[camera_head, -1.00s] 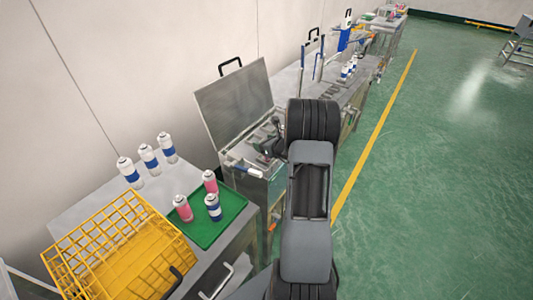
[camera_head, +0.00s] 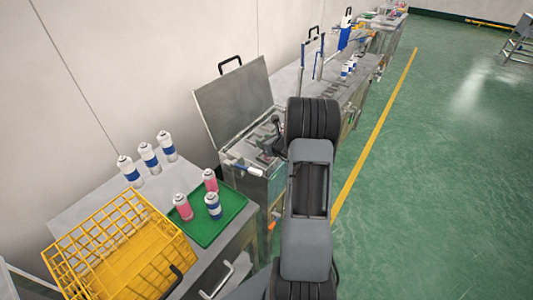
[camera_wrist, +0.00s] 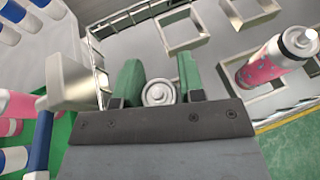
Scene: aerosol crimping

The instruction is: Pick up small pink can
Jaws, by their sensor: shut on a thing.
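My gripper (camera_wrist: 160,72) has its two green fingers on either side of a can (camera_wrist: 158,93) in the wrist view. Only the can's round, pale top shows, so its colour is hidden. The gripper is shut on it, over the open metal box. A pink can (camera_wrist: 272,60) with a white top and dark band stands at the right of the wrist view, apart from the fingers. In the head view my gripper (camera_head: 268,143) is at the open metal box (camera_head: 262,180), partly behind my arm. Pink cans (camera_head: 210,181) (camera_head: 183,207) stand on a green tray.
A blue-and-white can (camera_head: 213,205) shares the green tray (camera_head: 232,208). Blue-and-white cans (camera_head: 149,158) stand behind it, and a yellow basket (camera_head: 125,245) is at the left. The box's raised lid (camera_head: 235,105) stands behind my gripper. Green floor (camera_head: 430,200) is clear at right.

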